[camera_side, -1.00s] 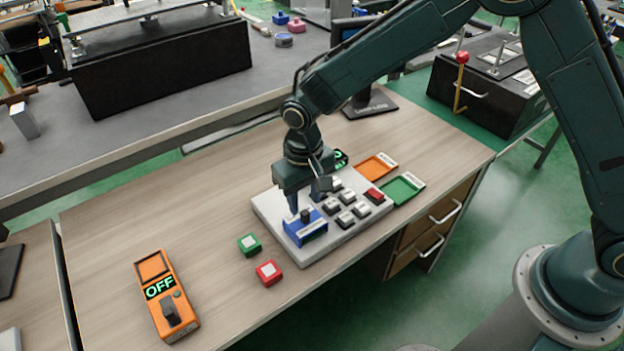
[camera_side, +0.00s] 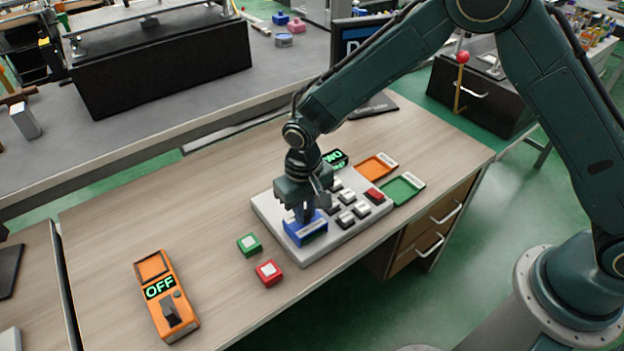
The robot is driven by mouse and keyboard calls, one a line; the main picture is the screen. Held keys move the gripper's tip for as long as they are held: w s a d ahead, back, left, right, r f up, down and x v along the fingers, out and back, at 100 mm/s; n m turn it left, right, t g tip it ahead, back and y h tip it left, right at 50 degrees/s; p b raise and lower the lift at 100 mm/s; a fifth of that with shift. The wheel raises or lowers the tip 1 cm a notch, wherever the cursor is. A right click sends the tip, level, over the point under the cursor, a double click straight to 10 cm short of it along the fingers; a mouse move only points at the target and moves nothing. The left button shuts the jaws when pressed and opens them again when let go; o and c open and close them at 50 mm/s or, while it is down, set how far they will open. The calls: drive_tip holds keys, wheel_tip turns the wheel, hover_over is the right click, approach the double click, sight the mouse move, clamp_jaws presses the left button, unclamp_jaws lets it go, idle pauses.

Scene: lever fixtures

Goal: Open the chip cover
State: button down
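The blue chip cover (camera_side: 306,234) is a box-like block at the front left of a light grey panel (camera_side: 272,215). My gripper (camera_side: 304,214) points straight down over the cover. Its fingers are close together at the dark knob on top of the cover and appear shut on it. The knob is hidden behind the fingers, as is part of the cover's top.
The panel also carries several grey keys (camera_side: 346,219) and a red key (camera_side: 375,195). Green (camera_side: 249,244) and red (camera_side: 268,272) buttons and an orange switch box (camera_side: 166,297) reading OFF stand left. Orange (camera_side: 374,167) and green (camera_side: 401,190) trays lie right.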

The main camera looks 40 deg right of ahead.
drive_tip(key=shift+w+r, duration=0.1)
drive_tip(key=shift+w, duration=4.7)
drive_tip(key=c, duration=1.5)
unclamp_jaws()
drive_tip(key=shift+o, duration=0.7)
wheel_tip(320, 180, up, 14)
